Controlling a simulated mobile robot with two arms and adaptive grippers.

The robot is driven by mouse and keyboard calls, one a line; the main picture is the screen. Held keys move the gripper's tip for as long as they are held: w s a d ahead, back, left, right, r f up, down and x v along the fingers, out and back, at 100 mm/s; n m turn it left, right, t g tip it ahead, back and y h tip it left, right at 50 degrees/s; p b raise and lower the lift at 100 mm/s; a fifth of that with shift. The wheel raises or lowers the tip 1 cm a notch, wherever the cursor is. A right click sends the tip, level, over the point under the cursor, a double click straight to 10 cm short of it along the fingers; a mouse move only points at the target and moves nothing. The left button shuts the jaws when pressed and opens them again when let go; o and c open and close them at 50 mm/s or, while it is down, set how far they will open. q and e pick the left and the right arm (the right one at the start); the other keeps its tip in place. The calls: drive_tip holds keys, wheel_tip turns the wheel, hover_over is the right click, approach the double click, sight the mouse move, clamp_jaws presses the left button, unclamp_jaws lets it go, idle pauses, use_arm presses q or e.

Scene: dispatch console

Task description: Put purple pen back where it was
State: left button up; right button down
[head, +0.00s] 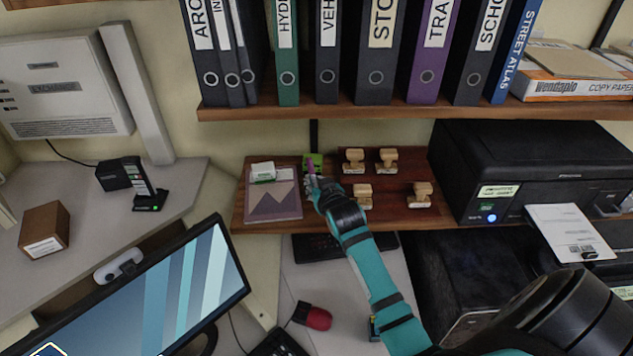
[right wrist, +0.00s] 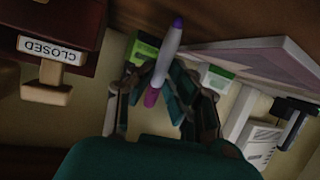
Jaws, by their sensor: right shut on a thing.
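The purple pen (right wrist: 167,53) has a pale barrel and purple ends. In the right wrist view it sits between the fingers of my right gripper (right wrist: 158,88), which is shut on it. In the head view my right gripper (head: 318,188) is at the small wooden shelf, and a bit of the purple pen (head: 309,168) shows just above it. A small green object (head: 315,158) is right behind the pen on the shelf; it also shows in the right wrist view (right wrist: 143,52). I cannot tell whether the pen touches it. My left gripper is not in view.
Several wooden stamps (head: 388,160) stand right of the gripper on the shelf (head: 262,228). A picture pad (head: 272,203) with a small white-and-green box (head: 263,172) is on the left. A black printer (head: 540,165) is at right. A binder shelf (head: 400,112) hangs above.

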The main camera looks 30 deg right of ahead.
drive_tip(key=c, duration=1.3)
unclamp_jaws()
drive_tip(key=shift+s+r, duration=0.1)
drive_tip(key=shift+s, duration=0.25)
drive_tip(key=b+v, duration=0.2)
drive_tip(key=v, duration=0.9)
drive_tip(key=shift+s+a+r, duration=0.1)
drive_tip(key=shift+s+r, duration=0.05)
